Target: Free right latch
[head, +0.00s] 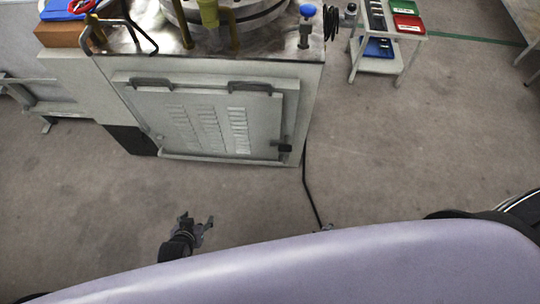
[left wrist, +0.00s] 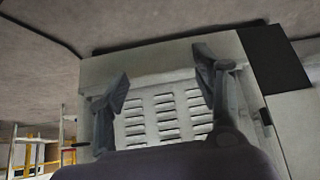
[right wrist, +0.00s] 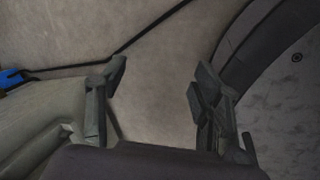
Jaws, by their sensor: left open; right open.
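The right latch (head: 284,148) is a small dark block at the lower right of the louvred panel (head: 173,122) on the front of the grey cabinet (head: 308,100). It looks closed over the panel edge, but is too small to be sure. My left gripper (head: 197,219) is open and empty, well apart from the panel, over the floor in front of it. In the left wrist view the open fingers (left wrist: 163,76) frame the louvred panel (left wrist: 165,108). My right gripper (right wrist: 160,82) is open and empty over the floor. In the head view it is mostly hidden by my body.
Two dark handles (head: 250,87) sit along the panel's top edge. A black cable (head: 311,190) runs across the floor from the cabinet's right corner. A white cart (head: 375,66) with coloured bins stands at the back right. The floor (head: 420,140) on the right is clear.

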